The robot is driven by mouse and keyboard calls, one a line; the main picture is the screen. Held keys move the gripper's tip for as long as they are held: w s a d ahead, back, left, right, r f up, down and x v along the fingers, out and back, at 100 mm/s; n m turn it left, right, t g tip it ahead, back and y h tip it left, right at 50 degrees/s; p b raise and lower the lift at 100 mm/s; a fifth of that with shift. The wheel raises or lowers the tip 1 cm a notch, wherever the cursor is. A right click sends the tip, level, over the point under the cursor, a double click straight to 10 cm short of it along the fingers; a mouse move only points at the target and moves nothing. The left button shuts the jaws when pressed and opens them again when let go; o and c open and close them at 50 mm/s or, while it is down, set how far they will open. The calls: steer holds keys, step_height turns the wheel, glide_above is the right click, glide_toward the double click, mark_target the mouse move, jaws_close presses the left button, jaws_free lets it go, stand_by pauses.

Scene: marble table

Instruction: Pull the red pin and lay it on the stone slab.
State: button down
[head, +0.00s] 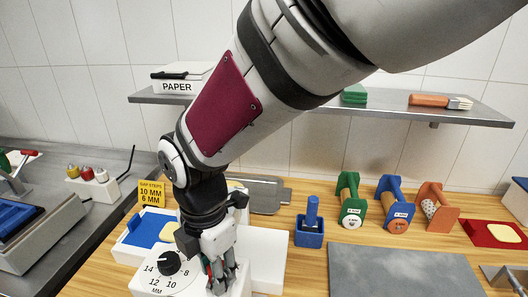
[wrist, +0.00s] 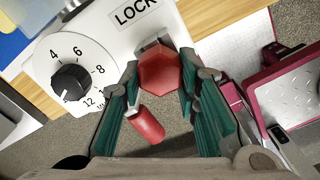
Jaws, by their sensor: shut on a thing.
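The red pin shows in the wrist view as a hexagonal red head (wrist: 160,72) between my fingers, just below the LOCK label. My gripper (wrist: 160,85) is shut on it, with a teal-padded finger at each side. I cannot tell whether the pin still sits in its hole; my fingers hide most of it in the head view. A short red cylinder (wrist: 143,122) shows just below the head; I cannot tell whether it is joined to it. In the head view, my gripper (head: 222,282) is at the white dial machine (head: 146,284). The grey stone slab (head: 400,272) lies bare to its right.
Green, blue and orange handled tools (head: 397,210) stand behind the slab. A blue block with a handle (head: 309,232) stands between machine and slab. A red tray (head: 493,234) is at the right. A shelf (head: 330,106) crosses the back wall.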

steer(key=shift+r+p, duration=0.8)
steer(key=shift+r, duration=0.95)
steer(key=shift+r, duration=0.1)
steer(key=shift+r+p, duration=0.9)
steer(key=shift+r, duration=1)
